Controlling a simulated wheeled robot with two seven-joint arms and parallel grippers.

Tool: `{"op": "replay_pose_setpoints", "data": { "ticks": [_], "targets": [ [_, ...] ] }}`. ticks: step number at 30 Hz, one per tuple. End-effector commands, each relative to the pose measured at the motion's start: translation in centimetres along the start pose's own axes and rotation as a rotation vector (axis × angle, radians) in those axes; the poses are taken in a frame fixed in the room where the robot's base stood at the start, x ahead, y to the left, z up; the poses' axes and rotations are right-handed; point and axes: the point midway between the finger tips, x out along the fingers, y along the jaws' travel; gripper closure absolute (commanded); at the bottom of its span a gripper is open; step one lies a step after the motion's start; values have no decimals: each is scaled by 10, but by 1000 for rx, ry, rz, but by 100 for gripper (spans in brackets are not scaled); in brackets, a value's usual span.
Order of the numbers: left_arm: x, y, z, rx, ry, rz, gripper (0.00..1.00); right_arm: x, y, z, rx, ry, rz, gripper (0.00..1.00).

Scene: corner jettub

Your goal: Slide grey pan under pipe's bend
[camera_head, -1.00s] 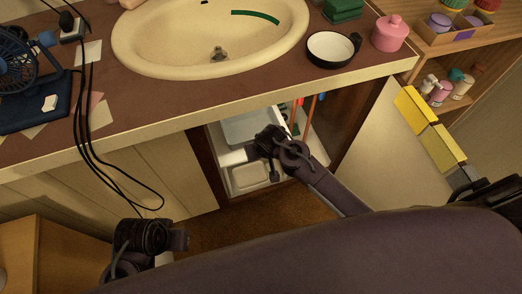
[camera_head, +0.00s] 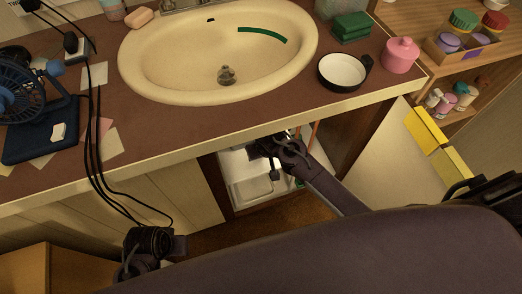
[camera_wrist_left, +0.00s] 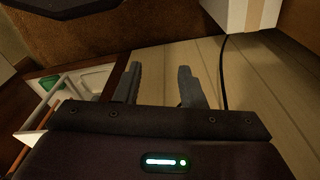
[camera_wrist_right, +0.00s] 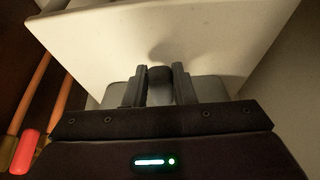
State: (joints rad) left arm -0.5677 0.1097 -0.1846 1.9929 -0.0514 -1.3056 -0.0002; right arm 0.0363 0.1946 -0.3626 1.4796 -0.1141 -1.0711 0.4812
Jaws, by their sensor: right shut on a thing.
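My right gripper (camera_head: 270,148) reaches into the open cabinet under the sink, partly hidden by the counter edge. In the right wrist view its fingers (camera_wrist_right: 159,75) close around a dark rounded piece. A grey surface, seemingly the grey pan (camera_wrist_right: 207,89), shows just behind the fingers, and the dark piece appears to be its grip. A large white panel fills the view beyond. The pipe's bend cannot be made out in any view. My left gripper (camera_wrist_left: 159,70) is open and empty, low in front of the cabinet fronts; its arm shows at lower left in the head view.
A white tray (camera_head: 238,196) stands in the cabinet below my right gripper. Orange rods (camera_wrist_right: 38,88) and a red-capped item (camera_wrist_right: 26,150) are beside it. The open cabinet door (camera_head: 387,150) is to the right. Black cables (camera_head: 92,150) hang over the counter front.

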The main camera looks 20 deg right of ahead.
Motion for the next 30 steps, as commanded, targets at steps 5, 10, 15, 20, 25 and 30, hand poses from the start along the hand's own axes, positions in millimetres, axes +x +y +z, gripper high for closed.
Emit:
{"op": "replay_pose_setpoints", "data": {
  "ticks": [5,10,15,20,25,30],
  "targets": [
    [0,0,0,0,0,0,64,0,0,0,0,-1,0,100],
    [0,0,0,0,0,0,64,0,0,0,0,-1,0,61],
    [0,0,0,0,0,0,64,0,0,0,0,0,0,51],
    [0,0,0,0,0,1,64,0,0,0,0,0,0,51],
    [6,-1,-1,-3,4,0,64,-11,0,0,0,1,-1,51],
    [36,-5,5,-15,6,-5,64,-39,0,-1,0,1,-2,51]
  ]
}}
